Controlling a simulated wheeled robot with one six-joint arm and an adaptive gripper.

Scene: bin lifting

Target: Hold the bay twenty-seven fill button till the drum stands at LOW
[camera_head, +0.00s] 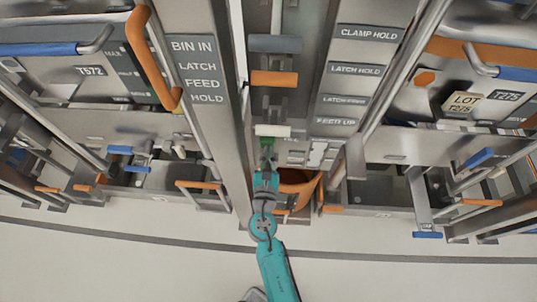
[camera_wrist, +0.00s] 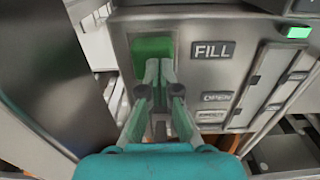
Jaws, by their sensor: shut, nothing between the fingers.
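The green fill button (camera_wrist: 153,46) sits on a grey panel beside a FILL label (camera_wrist: 213,49) in the wrist view. My gripper (camera_wrist: 160,64) is shut and empty, with its fingertips over the button's lower edge. They look to be at the button, but I cannot tell whether it is pressed in. In the head view my gripper (camera_head: 267,158) reaches up to the green patch of the button (camera_head: 268,142). A small green lit window (camera_wrist: 298,32) shows at the panel's upper right. No drum, LOW reading or bay twenty-seven number can be made out clearly.
A grey post labelled BIN IN, LATCH, FEED, HOLD (camera_head: 200,72) stands left of my arm. Another labelled post (camera_head: 357,70) stands right. A curved orange part (camera_head: 304,188) lies close right of my gripper. Orange and blue handles jut out on both sides. The floor in front is clear.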

